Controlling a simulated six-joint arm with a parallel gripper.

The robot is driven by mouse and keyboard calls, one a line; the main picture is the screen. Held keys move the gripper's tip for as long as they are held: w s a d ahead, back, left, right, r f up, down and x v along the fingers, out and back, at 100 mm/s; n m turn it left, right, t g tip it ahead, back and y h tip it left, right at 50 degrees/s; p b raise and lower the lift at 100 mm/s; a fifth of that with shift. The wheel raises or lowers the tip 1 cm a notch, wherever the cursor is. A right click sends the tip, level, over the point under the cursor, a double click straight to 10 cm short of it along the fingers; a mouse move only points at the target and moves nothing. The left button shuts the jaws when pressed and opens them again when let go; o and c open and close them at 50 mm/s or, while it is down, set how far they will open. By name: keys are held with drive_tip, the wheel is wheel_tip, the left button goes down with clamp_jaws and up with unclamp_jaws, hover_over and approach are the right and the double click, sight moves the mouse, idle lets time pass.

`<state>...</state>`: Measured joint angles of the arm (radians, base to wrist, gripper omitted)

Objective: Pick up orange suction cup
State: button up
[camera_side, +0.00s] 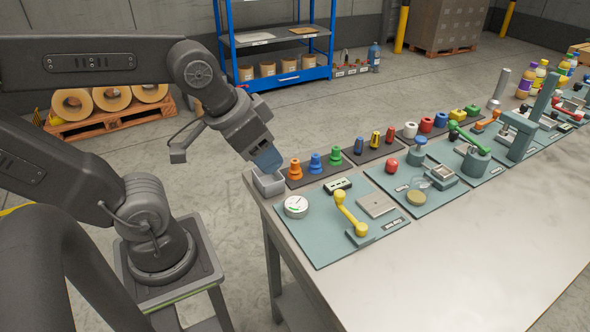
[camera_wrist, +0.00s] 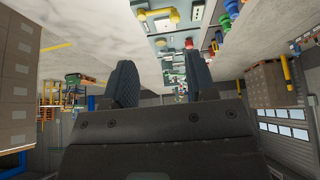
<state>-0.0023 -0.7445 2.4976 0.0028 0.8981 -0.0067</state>
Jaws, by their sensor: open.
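The orange suction cup (camera_side: 295,170) stands upright on a dark strip at the near left end of the row, beside the blue suction cup (camera_side: 315,163) and the green suction cup (camera_side: 334,156). My gripper (camera_side: 268,160) is just left of the orange cup, over a small grey bin. It is apart from the cup, though the exact gap is hard to judge. In the wrist view the two padded fingers of my gripper (camera_wrist: 162,78) stand wide apart with nothing between them. I cannot make out the orange cup in the wrist view.
The grey bin (camera_side: 269,182) sits at the table corner below my gripper. A teal panel with a white gauge (camera_side: 296,206) and a yellow-handled lever (camera_side: 349,214) lies in front of the cups. More fixtures run along the table to the right. The front tabletop (camera_side: 450,265) is clear.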

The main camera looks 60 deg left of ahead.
drive_tip(key=w+a+f+n+g+y, duration=0.1)
drive_tip(key=w+a+f+n+y, duration=0.15)
drive_tip(key=w+a+n, duration=0.45)
drive_tip(key=n+g+y, duration=0.1)
drive_tip(key=n+g, duration=0.1)
drive_tip(key=n, duration=0.1)
approach(295, 160)
drive_tip(key=x, duration=0.6)
drive_tip(key=shift+d, duration=0.2)
drive_tip(key=shift+x, duration=2.95)
drive_tip(key=shift+s, duration=0.1)
drive_tip(key=c, duration=0.7)
drive_tip(key=shift+o, duration=0.2)
drive_tip(key=shift+r, duration=0.1)
